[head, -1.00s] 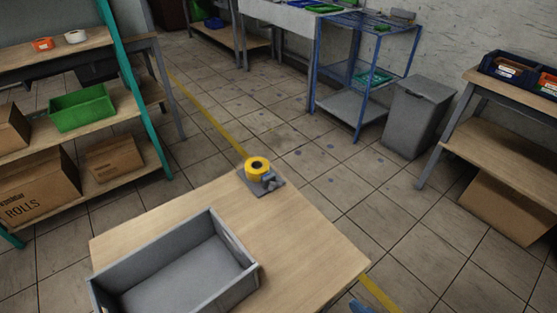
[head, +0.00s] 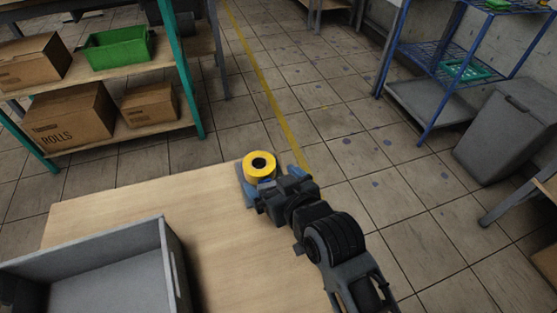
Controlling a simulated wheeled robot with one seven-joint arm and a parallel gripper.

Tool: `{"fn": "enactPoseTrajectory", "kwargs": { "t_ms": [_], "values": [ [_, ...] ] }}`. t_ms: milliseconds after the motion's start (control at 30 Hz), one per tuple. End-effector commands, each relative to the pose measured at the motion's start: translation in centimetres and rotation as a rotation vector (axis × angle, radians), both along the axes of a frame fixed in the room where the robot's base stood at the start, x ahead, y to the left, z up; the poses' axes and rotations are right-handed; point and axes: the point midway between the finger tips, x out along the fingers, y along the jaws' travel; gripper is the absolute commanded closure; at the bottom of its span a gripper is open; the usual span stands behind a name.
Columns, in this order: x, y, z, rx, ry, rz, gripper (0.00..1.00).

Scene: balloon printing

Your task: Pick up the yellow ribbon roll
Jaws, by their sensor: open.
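The yellow ribbon roll (head: 260,164) has a dark core and sits at the far corner of the wooden table (head: 120,215). It rests on or over a small grey-blue plate (head: 240,188), mostly hidden by the roll and my arm. My gripper (head: 277,176) is open at the roll's near right side, and my arm reaches in from the lower right. A blue finger shows just right of the roll. The other finger is hidden, so I cannot tell whether the roll lies between the fingers or whether they touch it.
A grey open box (head: 110,275) stands on the table at the lower left. A shelf with a green bin (head: 118,48) and cardboard boxes (head: 70,115) is at the back left. A blue rack (head: 440,70) and a grey bin (head: 505,130) stand at the right. The floor beyond the table is clear.

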Motion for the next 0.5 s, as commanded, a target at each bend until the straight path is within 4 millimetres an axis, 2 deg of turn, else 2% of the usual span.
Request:
{"fn": "enactPoseTrajectory", "kwargs": {
  "t_ms": [367,500],
  "values": [
    [3.0,1.5,-1.3,0.000,0.001,0.002,0.00],
    [4.9,2.1,-1.9,0.000,0.000,0.002,0.00]
  ]
}}
